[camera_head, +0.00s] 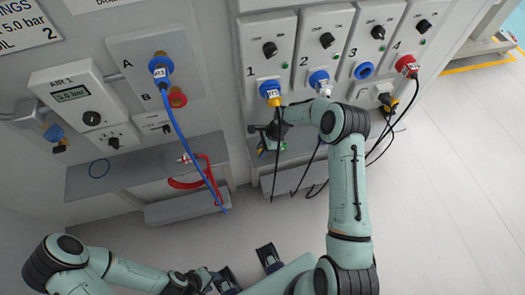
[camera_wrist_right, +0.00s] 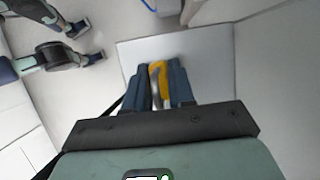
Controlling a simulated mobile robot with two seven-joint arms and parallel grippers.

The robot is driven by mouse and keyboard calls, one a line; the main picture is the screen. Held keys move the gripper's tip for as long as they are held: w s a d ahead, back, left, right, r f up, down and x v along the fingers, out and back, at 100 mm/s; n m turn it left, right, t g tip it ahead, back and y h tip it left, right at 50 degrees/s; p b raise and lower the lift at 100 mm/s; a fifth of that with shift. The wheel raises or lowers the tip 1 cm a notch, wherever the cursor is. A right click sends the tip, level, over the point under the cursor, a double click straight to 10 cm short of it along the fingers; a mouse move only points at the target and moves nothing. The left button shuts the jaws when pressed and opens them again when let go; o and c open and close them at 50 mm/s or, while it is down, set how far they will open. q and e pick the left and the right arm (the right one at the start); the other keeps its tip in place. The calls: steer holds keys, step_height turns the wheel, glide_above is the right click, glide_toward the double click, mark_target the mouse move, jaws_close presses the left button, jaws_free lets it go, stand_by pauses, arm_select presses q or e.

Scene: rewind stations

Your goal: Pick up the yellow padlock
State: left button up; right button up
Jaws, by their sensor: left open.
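The yellow padlock (camera_wrist_right: 158,70) shows in the right wrist view as a yellow curved shape between the two dark blue fingers of my right gripper (camera_wrist_right: 160,88). The fingers are close together, with the yellow shape filling the narrow gap. Much of the padlock is hidden by the fingers. In the head view my right gripper (camera_head: 268,140) is in front of the panel, below stations 1 and 2, and the padlock cannot be made out clearly there. My left gripper (camera_head: 248,268) is open and empty at the bottom, its fingers well apart.
A row of switch stations (camera_head: 323,45) carries coloured plugs with black cables hanging below. A blue hose (camera_head: 185,140) hangs from the left panel over a grey shelf (camera_head: 110,178), near a red looped item (camera_head: 205,175). The floor (camera_head: 450,170) at the right is clear.

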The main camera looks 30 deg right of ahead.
jaws_close()
steer(key=shift+r, duration=0.15)
